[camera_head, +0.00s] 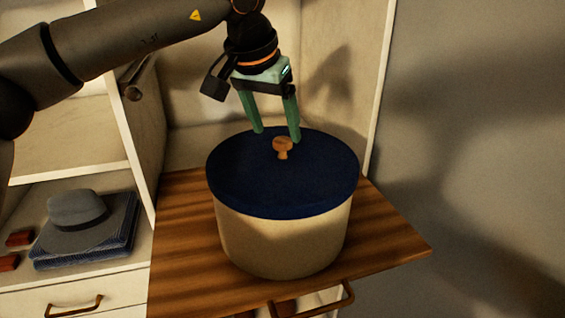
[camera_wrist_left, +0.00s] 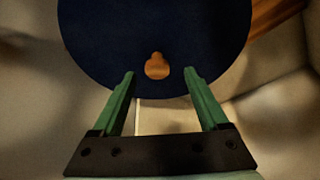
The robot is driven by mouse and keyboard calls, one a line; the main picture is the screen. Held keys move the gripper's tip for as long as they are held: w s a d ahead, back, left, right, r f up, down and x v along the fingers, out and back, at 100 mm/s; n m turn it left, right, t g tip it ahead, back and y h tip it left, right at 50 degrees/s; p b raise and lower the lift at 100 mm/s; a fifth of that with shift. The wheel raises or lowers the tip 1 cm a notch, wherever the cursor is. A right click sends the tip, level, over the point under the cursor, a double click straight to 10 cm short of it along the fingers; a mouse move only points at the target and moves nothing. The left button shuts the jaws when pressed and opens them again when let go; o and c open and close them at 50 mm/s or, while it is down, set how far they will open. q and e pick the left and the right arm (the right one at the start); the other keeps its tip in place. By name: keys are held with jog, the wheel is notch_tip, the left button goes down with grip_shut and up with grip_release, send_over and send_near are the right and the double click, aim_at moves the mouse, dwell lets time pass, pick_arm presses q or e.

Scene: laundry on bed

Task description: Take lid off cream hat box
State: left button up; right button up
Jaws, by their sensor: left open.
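The cream hat box (camera_head: 284,246) stands upright on a wooden surface. Its round dark blue lid (camera_head: 245,190) sits on top, with a small wooden knob (camera_head: 283,147) at the middle. My left gripper (camera_head: 278,137) is open and empty, with its green fingers pointing down near the far side of the knob. In the left wrist view the lid (camera_wrist_left: 105,35) fills the top, and the knob (camera_wrist_left: 157,67) shows just beyond and between the two spread fingertips (camera_wrist_left: 164,74), not touched by them. My right gripper is not in view.
The wooden surface (camera_head: 385,238) has bare room to the right of the box. A cabinet wall stands close behind it. At the left, a grey hat (camera_head: 77,213) rests on folded dark blue cloth (camera_head: 85,250) on a white shelf, beside small reddish blocks (camera_head: 19,238).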

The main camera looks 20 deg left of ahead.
aim_at(282, 140)
pick_arm(q)
jog(key=x, duration=0.4)
jog(key=shift+w+d+f, duration=0.2)
jog(key=shift+w+f, duration=0.05)
jog(key=shift+f, duration=0.05)
grip_shut()
dwell(0.3)
